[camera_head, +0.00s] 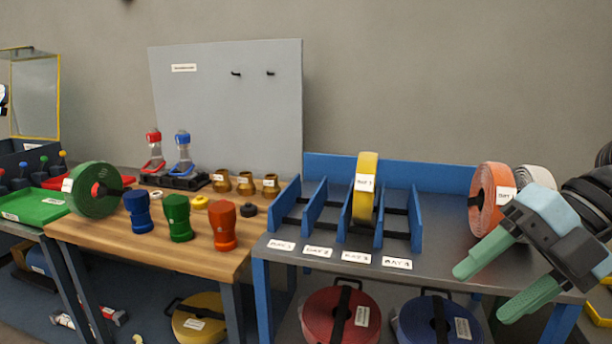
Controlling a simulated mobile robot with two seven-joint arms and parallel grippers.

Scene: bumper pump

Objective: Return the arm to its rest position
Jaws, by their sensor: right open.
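My right gripper (507,284) comes in from the right edge, over the front right of the dark metal table (445,258). Its two green fingers are spread apart with nothing between them. The arm's dark links run off the right edge. An orange roll (487,196) stands just behind the gripper, and a white roll (537,177) is partly hidden behind the hand. A yellow roll (365,190) stands upright in a slot of the blue rack (312,208), apart from the gripper. My left gripper cannot be made out; only a sliver of something white and dark shows at the left edge.
A wooden table (170,246) holds blue, green and red bumpers (224,226), brass fittings and a green roll (93,190). A grey panel (226,110) stands behind. Red (341,316) and blue rolls lie below the metal table. The space above the tables is free.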

